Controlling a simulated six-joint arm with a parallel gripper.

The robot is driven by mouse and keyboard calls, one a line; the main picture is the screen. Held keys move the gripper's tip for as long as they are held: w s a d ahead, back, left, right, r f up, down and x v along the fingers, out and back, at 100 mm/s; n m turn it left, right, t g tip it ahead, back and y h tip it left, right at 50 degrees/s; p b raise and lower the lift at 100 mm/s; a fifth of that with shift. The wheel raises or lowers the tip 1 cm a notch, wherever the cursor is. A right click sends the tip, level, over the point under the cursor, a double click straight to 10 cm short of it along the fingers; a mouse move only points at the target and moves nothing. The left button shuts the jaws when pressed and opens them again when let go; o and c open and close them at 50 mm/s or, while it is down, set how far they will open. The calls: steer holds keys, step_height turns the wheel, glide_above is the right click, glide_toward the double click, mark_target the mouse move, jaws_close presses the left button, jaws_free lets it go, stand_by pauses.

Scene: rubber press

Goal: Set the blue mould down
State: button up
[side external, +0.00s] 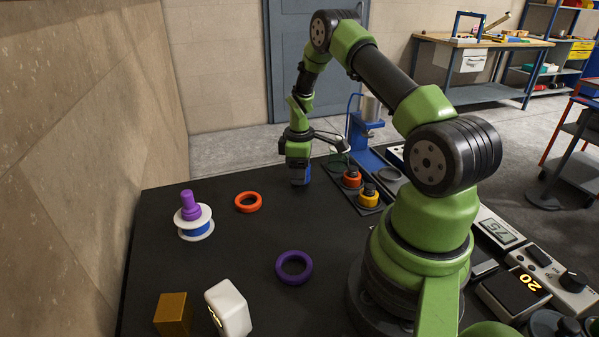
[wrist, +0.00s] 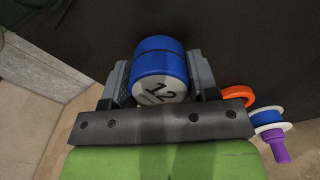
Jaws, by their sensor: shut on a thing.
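The blue mould (wrist: 158,62) is a blue cylinder with a pale face marked 12. My gripper (wrist: 160,80) is shut on it, one finger on each side, in the wrist view. In the side external view my gripper (side external: 299,180) points down near the far edge of the black table, with a bit of the blue mould (side external: 302,174) showing at the fingers. The mould is low over the table top; I cannot tell whether it touches it.
An orange ring (side external: 248,202) and a purple ring (side external: 293,267) lie on the table (side external: 235,240). A blue-and-white spool (side external: 195,226) with a purple piece (side external: 189,205) stands at left. Orange (side external: 352,178) and yellow (side external: 368,197) moulds stand right of my gripper, near a blue press (side external: 362,140).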

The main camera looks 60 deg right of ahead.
steer(key=shift+f, duration=0.4)
steer(key=shift+f, duration=0.1)
steer(key=o, duration=1)
steer(key=shift+o, duration=0.2)
